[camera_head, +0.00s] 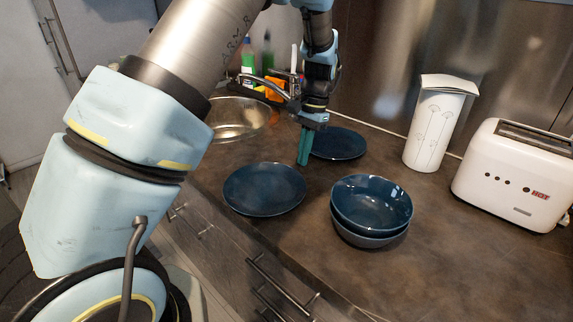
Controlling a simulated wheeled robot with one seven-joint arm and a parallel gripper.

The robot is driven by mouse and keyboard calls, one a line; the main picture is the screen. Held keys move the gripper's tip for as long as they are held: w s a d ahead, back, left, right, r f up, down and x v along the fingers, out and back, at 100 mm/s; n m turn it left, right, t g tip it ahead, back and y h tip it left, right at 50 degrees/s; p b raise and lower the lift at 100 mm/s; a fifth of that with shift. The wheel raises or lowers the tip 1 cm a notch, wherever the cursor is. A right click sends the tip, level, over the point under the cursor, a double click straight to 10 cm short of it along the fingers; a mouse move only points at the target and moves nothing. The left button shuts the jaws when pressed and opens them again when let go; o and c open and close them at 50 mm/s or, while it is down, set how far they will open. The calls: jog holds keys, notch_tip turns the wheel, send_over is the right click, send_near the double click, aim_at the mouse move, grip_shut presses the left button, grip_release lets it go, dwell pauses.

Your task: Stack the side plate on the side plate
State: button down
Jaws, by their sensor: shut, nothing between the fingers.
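One dark blue side plate (264,189) lies flat on the brown counter, left of the middle. Another dark blue side plate (339,144) lies farther back, partly hidden behind my gripper. My gripper (303,163) points down between the two plates, near the right back rim of the nearer plate. Its green fingers are closed together and hold nothing. I cannot tell whether the fingertips touch the rim or the counter.
Stacked blue bowls (372,205) stand right of the nearer plate. A white canister (435,125) and a white toaster (515,175) stand at the right. A sink (238,118) with a faucet, bottles and a sponge is at the back left. The counter's front right is clear.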

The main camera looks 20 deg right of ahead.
jog(key=shift+r, duration=0.45)
jog(key=shift+w+d+f, duration=0.15)
jog(key=shift+d, duration=0.15)
jog(key=w+d, duration=0.1)
jog(key=d, duration=0.2)
jog(key=w+d+b, duration=0.1)
jog(key=w+d, duration=0.1)
jog(key=w+d+b, duration=0.1)
jog(key=d, duration=0.2)
jog(key=shift+w+d, duration=0.3)
jog(key=shift+d, duration=0.05)
jog(key=shift+w+d+b, duration=0.3)
jog(key=shift+d, duration=0.3)
jog(key=shift+a, duration=0.1)
